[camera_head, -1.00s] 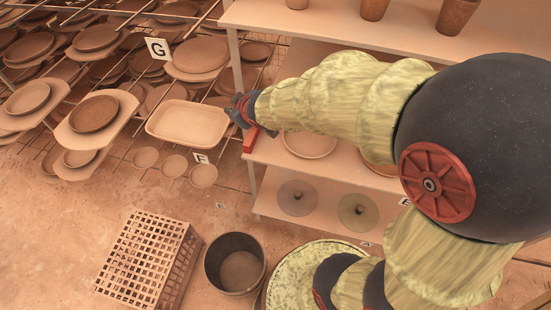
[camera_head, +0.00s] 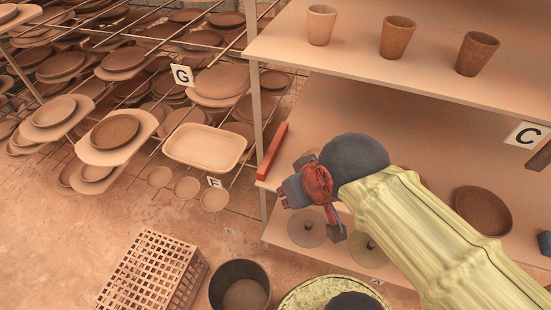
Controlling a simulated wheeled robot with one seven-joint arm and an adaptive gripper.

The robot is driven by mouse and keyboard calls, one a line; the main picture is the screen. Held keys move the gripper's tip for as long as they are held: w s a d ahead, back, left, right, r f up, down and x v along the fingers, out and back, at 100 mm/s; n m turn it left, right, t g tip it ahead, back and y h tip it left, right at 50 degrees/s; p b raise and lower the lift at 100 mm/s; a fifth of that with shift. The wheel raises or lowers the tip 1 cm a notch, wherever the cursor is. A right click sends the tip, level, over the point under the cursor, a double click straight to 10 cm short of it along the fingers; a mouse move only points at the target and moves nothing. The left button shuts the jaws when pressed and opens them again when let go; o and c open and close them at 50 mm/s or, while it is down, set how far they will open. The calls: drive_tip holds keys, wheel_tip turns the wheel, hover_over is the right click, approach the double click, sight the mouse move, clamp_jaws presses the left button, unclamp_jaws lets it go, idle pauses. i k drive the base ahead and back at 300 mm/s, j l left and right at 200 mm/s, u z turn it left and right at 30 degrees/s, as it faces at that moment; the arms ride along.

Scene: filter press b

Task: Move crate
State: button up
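The crate (camera_head: 150,275) is a tan, lattice-walled box on the floor at the lower left of the head view. It seems upside down or closed on top, with a grid face up, and its lower edge is cut off by the frame. My gripper (camera_head: 316,222) is at the middle right, in front of the shelf unit and well above and right of the crate. Its dark fingers seem spread apart with nothing visible between them. It touches no part of the crate.
A dark round bucket (camera_head: 240,287) stands right beside the crate. The shelf unit (camera_head: 400,60) on the right holds several cups, a bowl (camera_head: 483,210) and a red bar (camera_head: 272,151). Racks of plates and a tray (camera_head: 205,148) fill the upper left. Floor left of the crate is clear.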

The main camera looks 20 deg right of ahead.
sight(160, 249)
drive_tip(key=u, duration=1.5)
drive_tip(key=i+j+z, duration=0.15)
drive_tip(key=j+z, duration=0.35)
drive_tip(key=j, duration=0.25)
drive_tip(key=j+z, duration=0.5)
drive_tip(key=j, duration=0.25)
drive_tip(key=i+j+z, duration=0.2)
drive_tip(key=i+j, duration=0.05)
